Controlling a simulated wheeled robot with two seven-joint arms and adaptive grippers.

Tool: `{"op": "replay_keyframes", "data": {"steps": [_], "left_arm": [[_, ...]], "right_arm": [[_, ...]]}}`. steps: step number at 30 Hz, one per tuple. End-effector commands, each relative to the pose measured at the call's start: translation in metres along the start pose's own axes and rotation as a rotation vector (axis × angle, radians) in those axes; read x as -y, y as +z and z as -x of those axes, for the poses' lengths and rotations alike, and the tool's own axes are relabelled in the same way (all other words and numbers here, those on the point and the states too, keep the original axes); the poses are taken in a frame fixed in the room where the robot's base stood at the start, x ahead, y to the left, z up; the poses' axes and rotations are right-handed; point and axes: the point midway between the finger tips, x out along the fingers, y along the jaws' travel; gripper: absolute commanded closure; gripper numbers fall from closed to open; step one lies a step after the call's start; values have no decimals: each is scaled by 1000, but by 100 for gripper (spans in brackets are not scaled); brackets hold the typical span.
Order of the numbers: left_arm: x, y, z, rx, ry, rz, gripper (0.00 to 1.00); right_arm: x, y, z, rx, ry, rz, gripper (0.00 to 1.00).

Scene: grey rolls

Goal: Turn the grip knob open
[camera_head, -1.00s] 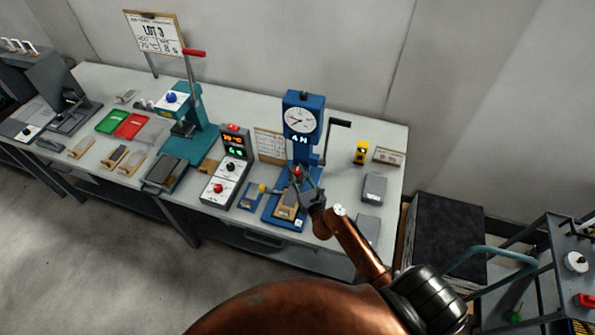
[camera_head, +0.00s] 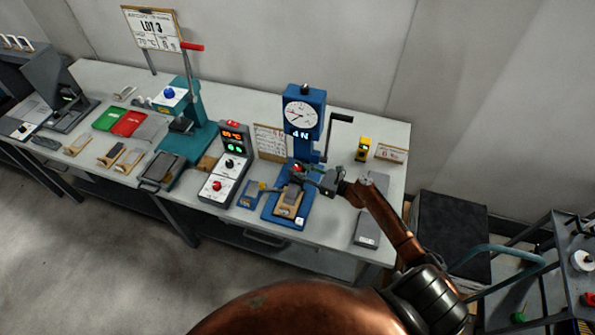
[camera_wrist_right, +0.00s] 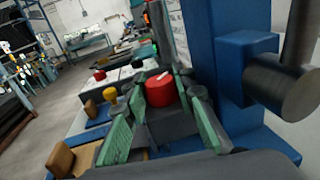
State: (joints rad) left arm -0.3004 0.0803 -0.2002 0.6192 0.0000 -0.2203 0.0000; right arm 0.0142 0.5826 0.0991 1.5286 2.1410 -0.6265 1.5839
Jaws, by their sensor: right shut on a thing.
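The grip knob (camera_head: 297,168) is a small red knob on the front of the blue tester (camera_head: 305,143), which has a round dial and a lit display. In the right wrist view the red knob (camera_wrist_right: 160,91) sits between the green-padded fingers, near their tips. My right gripper (camera_head: 305,174) reaches in from the right and is shut on this knob. It partly covers the knob in the head view. My left gripper is not in view.
A black crank handle (camera_head: 340,119) sticks out at the tester's right. A wooden block (camera_head: 289,205) lies on the tester's base. A yellow device (camera_head: 363,148) stands at the right.

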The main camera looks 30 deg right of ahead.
Motion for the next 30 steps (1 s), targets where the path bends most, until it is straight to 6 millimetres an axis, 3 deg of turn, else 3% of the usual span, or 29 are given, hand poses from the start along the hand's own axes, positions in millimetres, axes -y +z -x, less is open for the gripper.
{"op": "replay_keyframes", "data": {"steps": [17,18,26,30], "left_arm": [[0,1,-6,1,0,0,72],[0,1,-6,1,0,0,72],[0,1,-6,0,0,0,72],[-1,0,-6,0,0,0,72]], "right_arm": [[0,1,0,0,40,1,100],[0,1,0,0,40,1,75],[0,1,0,1,40,1,57],[0,0,0,1,40,1,57]]}}
